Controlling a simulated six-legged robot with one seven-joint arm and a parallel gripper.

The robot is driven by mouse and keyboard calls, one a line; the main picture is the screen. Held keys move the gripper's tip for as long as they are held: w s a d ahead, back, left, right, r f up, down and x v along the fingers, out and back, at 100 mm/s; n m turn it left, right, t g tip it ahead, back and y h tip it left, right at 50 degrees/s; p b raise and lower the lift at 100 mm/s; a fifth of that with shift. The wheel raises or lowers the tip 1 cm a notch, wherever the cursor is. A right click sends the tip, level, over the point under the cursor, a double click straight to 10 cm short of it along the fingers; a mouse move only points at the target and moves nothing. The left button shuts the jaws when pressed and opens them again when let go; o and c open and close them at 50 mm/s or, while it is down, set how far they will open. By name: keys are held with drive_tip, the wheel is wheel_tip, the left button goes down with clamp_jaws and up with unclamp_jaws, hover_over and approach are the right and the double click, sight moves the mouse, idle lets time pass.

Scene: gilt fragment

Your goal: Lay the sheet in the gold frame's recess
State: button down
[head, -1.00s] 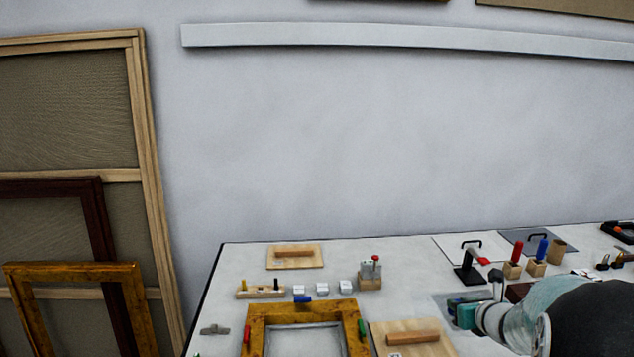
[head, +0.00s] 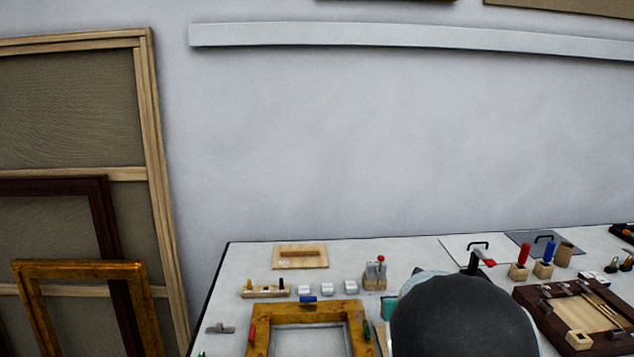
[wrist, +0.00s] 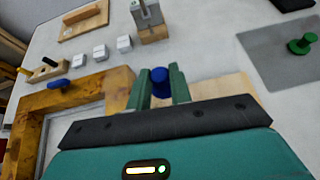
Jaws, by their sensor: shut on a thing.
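The gold frame (head: 338,309) lies on the table at the bottom of the head view, its near side cut off. In the wrist view the frame (wrist: 88,91) is at left, around a pale recess. My gripper (wrist: 158,88) is shut on a blue knob (wrist: 160,78), to the right of the frame. I cannot tell whether a sheet hangs below the knob, as my gripper body hides that area. A grey sheet with a green knob (wrist: 301,45) lies at the wrist view's upper right. In the head view my arm hides the gripper's fingers.
Red, blue and green tabs sit on the frame's sides. White blocks (head: 327,289), a peg rack (head: 266,291) and a wooden stand (head: 375,283) are behind it. A wooden board (wrist: 237,91) lies right of it. A dark wooden tray (head: 536,312) is farther right.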

sight(378, 311)
drive_tip(key=shift+a, duration=1.25)
drive_tip(key=shift+a+r, duration=0.3)
drive_tip(key=shift+a, duration=0.6)
drive_tip(key=shift+a+r, duration=0.2)
